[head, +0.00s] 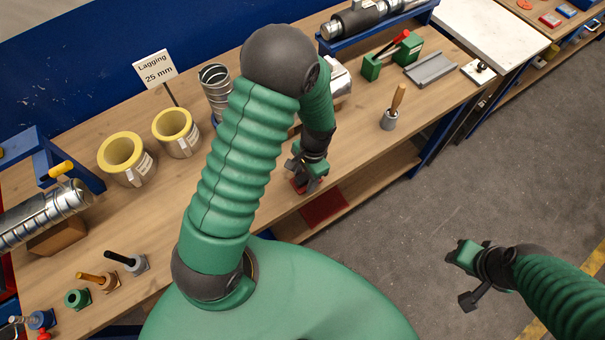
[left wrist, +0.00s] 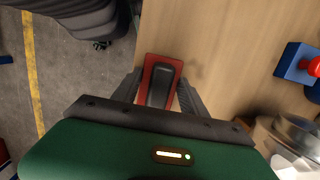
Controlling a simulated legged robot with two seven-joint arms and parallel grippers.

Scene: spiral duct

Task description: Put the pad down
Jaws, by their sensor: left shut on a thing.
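The pad (left wrist: 149,64) has a flat red base and a dark raised grip. My left gripper (left wrist: 161,92) is shut on the grip, one finger on each side. In the left wrist view the pad is over the wooden bench top near its edge; I cannot tell whether it touches the wood. In the head view my left gripper (head: 306,176) is at the bench's front side, and only a bit of red shows under it. My right gripper (head: 467,275) is over the grey floor at the right, apart from the bench; its jaw opening is unclear.
Insulation rings (head: 121,152) and a "Lagging 25 mm" sign (head: 155,68) stand at the left back. A brush in a grey pot (head: 391,108) is right of my left gripper. A red panel (head: 324,207) shows below the bench's front edge. Bare wood lies around the pad.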

